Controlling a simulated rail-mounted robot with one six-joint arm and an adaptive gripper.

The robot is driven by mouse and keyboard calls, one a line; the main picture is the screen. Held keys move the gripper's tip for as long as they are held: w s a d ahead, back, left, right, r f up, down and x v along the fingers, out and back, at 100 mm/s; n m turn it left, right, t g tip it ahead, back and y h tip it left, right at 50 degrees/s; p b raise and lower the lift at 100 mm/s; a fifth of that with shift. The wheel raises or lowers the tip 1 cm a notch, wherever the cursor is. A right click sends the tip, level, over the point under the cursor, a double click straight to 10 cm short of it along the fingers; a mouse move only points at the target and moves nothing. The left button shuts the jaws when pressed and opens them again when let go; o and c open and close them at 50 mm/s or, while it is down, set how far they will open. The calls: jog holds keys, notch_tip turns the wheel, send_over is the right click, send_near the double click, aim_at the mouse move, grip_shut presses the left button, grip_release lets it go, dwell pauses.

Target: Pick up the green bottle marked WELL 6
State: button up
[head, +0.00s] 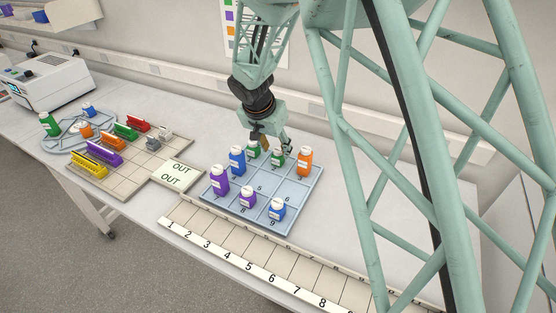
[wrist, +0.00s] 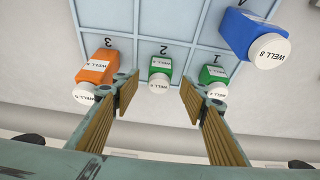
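A green bottle (wrist: 160,66) with a white cap stands in compartment 2 of the blue-grey tray (head: 262,205). Its small cap label seems to read WELL 6. In the head view this bottle (head: 277,158) is in the back row, below my gripper (head: 272,143). In the wrist view my gripper (wrist: 158,92) is open, its tan-padded fingers spread to either side of that bottle, with gaps between. I cannot tell how far beyond the fingertips it stands. Another green bottle (wrist: 211,75) in compartment 1, apparently marked WELL 4, is close to the right-hand finger.
An orange bottle (wrist: 97,68) in compartment 3 is near the left-hand finger. A blue bottle (wrist: 252,36) marked WELL 8 stands in compartment 4. Purple bottles (head: 219,181) and another blue one (head: 277,209) fill the front row. Compartments 5 and 6 are empty.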

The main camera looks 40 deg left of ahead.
aim_at(277, 152)
jog(key=shift+w+f, duration=0.1)
jog(key=shift+f, duration=0.1)
dwell(0.3)
jog(key=shift+x, duration=2.5)
jog(key=c, duration=0.9)
